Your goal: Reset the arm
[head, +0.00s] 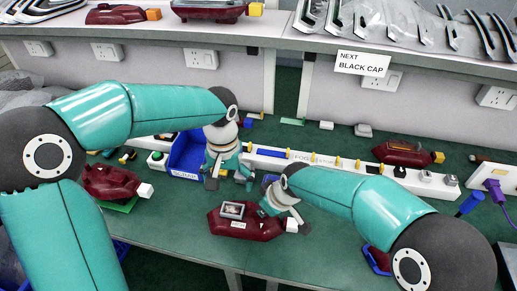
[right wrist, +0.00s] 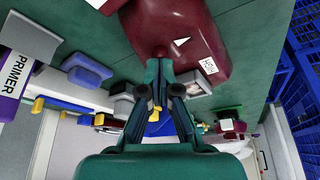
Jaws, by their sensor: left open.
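My left gripper (head: 230,178) is open and points down beside the blue bin (head: 186,155), with nothing seen between its fingers. My right gripper (head: 273,207) is low over the table at the right side of a dark red tail lamp (head: 218,223). In the right wrist view its fingers (right wrist: 159,72) converge and their tips look shut. The same kind of red lamp body (right wrist: 185,35) with a white label lies just beyond the tips. I cannot see anything held. A grey-framed part (head: 232,210) sits on top of the lamp.
Another red lamp (head: 110,182) lies at left on a green pad, partly near my left arm. A white rail (head: 345,168) with yellow pegs crosses behind both grippers. A purple primer bottle (right wrist: 14,75) shows at left in the right wrist view. Shelves stand behind.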

